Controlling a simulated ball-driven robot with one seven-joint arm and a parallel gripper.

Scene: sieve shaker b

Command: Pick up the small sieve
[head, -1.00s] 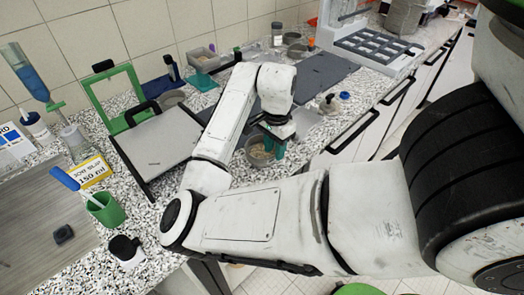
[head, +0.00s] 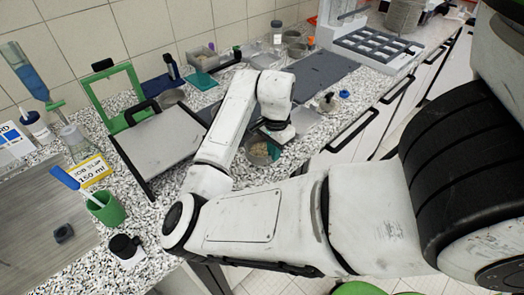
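A small round grey metal dish (head: 258,152) with pale grains in it, which looks like a small sieve, sits on the speckled counter near its front edge. My gripper (head: 274,148) points down at the dish's right side. A bit of a green finger shows at the rim. The hand and wrist hide most of the fingers, so I cannot tell whether they touch the dish or how far apart they are. Other round metal dishes stand at the left (head: 172,97) and at the back (head: 297,49).
A grey flat panel (head: 160,145) with a black handle lies left of my arm. A green frame (head: 112,95) stands behind it. A dark mat (head: 318,75) lies behind my wrist. A white rack (head: 375,45) stands at back right. A stoppered flask (head: 327,103) stands right of my gripper.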

